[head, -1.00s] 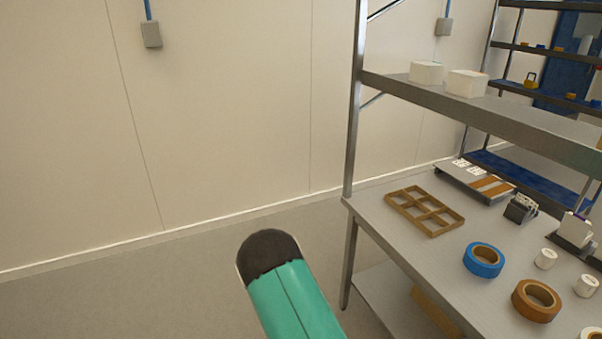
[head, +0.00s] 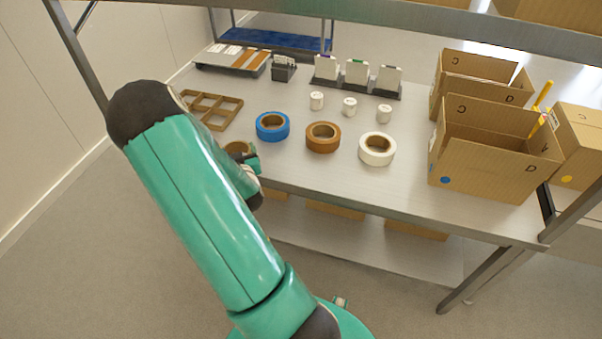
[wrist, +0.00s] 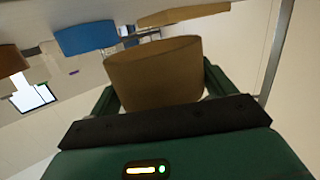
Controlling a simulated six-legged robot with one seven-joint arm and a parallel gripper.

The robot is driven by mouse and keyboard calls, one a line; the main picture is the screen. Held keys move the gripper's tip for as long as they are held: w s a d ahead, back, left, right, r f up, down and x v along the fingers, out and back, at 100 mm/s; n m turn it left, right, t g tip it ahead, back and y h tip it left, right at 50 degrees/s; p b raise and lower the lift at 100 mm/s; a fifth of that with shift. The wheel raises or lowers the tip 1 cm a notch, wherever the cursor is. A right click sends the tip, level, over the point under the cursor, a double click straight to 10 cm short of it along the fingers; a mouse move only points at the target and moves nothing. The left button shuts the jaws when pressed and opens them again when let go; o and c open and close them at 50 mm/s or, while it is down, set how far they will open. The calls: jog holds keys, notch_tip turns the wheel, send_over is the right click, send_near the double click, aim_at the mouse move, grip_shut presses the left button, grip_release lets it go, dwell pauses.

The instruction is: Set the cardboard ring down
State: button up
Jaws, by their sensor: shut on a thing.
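My gripper (wrist: 160,85) is shut on the cardboard ring (wrist: 152,72), a plain brown cylinder between the two green fingers in the wrist view. In the head view my gripper (head: 246,158) is at the table's front edge, partly behind my arm. Only part of the ring (head: 238,147) shows there, left of the blue tape roll (head: 272,126) and in front of the brown divided tray (head: 211,110). I cannot tell whether the ring touches the table.
A brown tape roll (head: 323,138) and a white one (head: 377,149) stand right of the blue roll. Small white rolls (head: 349,107) sit behind them. Open cardboard boxes (head: 490,150) fill the table's right side. Bare tabletop (head: 310,185) lies in front of the rolls.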

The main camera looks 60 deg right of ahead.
jog(key=s+d+r+m+g+h, duration=0.1)
jog(key=s+d+r+m+g, duration=0.2)
jog(key=s+d, duration=0.5)
jog(key=s+d+r+m+g+h, duration=0.2)
jog(key=s+d+r+g, duration=0.15)
jog(key=s, duration=0.75)
jog(key=s+d+r+m+g+h, duration=0.1)
jog(key=s+d+r+m+g, duration=0.15)
jog(key=s+d, duration=0.6)
send_over(306, 174)
jog(key=s, duration=0.1)
jog(key=f, duration=0.6)
jog(key=d+f, duration=0.1)
jog(key=f, duration=0.1)
jog(key=shift+f, duration=0.4)
jog(key=shift+w+a+f, duration=0.1)
jog(key=shift+a+f, duration=0.1)
jog(key=shift+w+a+f, duration=0.15)
jog(key=shift+f, duration=0.85)
jog(key=shift+w+a+f, duration=0.15)
jog(key=shift+f, duration=0.85)
jog(key=shift+f, duration=0.15)
